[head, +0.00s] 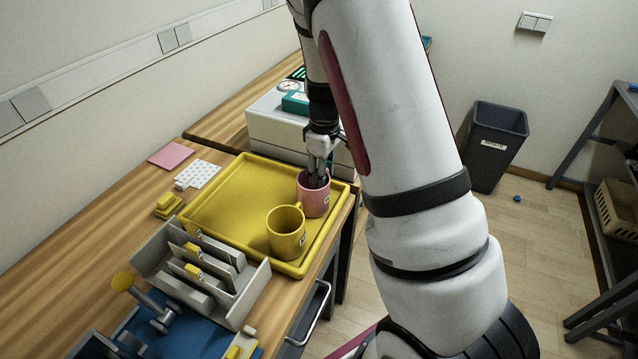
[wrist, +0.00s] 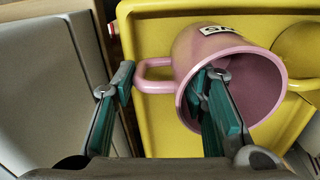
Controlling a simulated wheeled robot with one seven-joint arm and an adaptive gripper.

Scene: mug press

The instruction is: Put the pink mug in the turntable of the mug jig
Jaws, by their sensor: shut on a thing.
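The pink mug (head: 313,203) is upright at the right side of the yellow tray; I cannot tell whether it touches the tray. My gripper (head: 319,178) comes down on it from above. In the wrist view my gripper (wrist: 160,88) is shut on the pink mug (wrist: 205,45), with one finger inside its mouth and the other outside by the handle (wrist: 152,76). A blue fixture (head: 190,335) with a grey arm and yellow knob, apparently the mug jig, is at the lower left, cut off by the frame. Its turntable is not clearly seen.
A yellow mug (head: 286,240) stands close beside the pink one on the yellow tray (head: 215,205). A grey rack with dividers (head: 250,290) lies between tray and blue fixture. A pale machine (head: 270,125) stands behind the tray. The table's right edge is near the mugs.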

